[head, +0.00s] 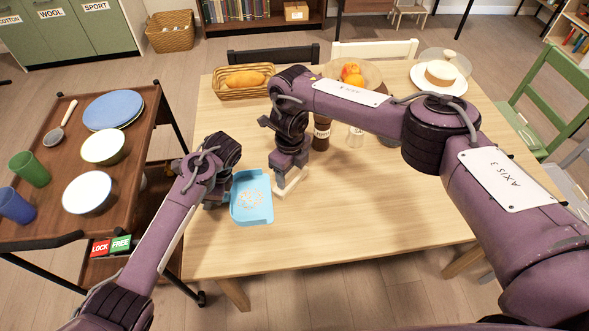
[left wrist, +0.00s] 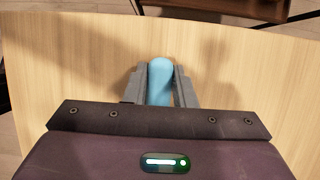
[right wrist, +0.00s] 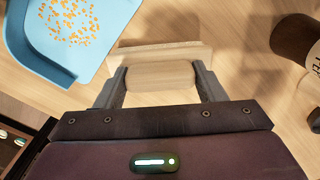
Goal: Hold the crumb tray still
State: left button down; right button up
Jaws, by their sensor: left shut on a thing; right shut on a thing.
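The blue crumb tray (head: 251,212) lies on the light wooden table, with several orange crumbs in it. In the right wrist view its open pan (right wrist: 70,65) fills the upper left. My left gripper (head: 229,191) is shut on the tray's rounded blue handle, which shows between the fingers in the left wrist view (left wrist: 160,82). My right gripper (head: 289,172) is shut on a pale wooden tool (right wrist: 160,76) with a wide bar at its far end, perhaps a brush or scraper. It is just right of the tray, apart from it; its underside is hidden.
A dark labelled bottle (head: 321,133) stands behind my right gripper. A bread basket (head: 244,82), a fruit bowl (head: 372,80) and a cake plate (head: 452,88) are at the back. A cart (head: 60,200) with dishes stands left. The table's front right is clear.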

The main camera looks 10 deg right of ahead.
jog(key=shift+a, duration=1.05)
jog(key=shift+a+r, duration=0.1)
jog(key=shift+r, duration=0.1)
jog(key=shift+c, duration=0.8)
jog(key=shift+a+r, duration=0.1)
jog(key=shift+r, duration=0.85)
jog(key=shift+d+r, duration=0.15)
jog(key=shift+r, duration=1.3)
jog(key=shift+d+r, duration=0.1)
jog(key=shift+r, duration=1.3)
pick_arm(q)
jog(key=c, duration=1.1)
grip_release()
jog(key=v, duration=0.7)
jog(key=shift+d+r, duration=0.1)
jog(key=shift+r, duration=0.15)
